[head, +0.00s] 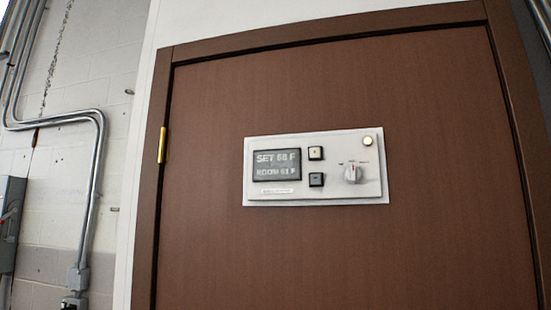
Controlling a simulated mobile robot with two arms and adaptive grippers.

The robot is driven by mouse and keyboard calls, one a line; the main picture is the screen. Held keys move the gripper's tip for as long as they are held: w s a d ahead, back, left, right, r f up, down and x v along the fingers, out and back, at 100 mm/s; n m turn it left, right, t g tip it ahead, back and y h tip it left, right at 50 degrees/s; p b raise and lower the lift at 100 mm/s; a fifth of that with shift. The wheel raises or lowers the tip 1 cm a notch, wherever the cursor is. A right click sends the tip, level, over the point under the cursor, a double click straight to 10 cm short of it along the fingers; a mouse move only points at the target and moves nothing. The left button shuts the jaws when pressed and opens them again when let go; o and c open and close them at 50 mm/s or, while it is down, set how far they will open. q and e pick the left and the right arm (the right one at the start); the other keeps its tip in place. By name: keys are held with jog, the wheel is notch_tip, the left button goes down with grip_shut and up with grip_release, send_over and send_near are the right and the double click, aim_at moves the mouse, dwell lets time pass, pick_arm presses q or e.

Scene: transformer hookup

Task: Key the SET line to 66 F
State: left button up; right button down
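A white control panel (316,192) is mounted on a brown door. Its dark display (277,179) shows two lines. The lower line reads ROOM and what looks like 61 F. Right of the display are two square buttons, a pale-faced upper one (316,153) and a dark lower one (316,180). Neither of my grippers is in view.
The brown door (220,255) is shut in its frame, with a brass hinge (162,145) on the left. Metal conduits (95,185) and a grey box (9,223) are on the block wall at left. Nothing stands in front of the panel in view.

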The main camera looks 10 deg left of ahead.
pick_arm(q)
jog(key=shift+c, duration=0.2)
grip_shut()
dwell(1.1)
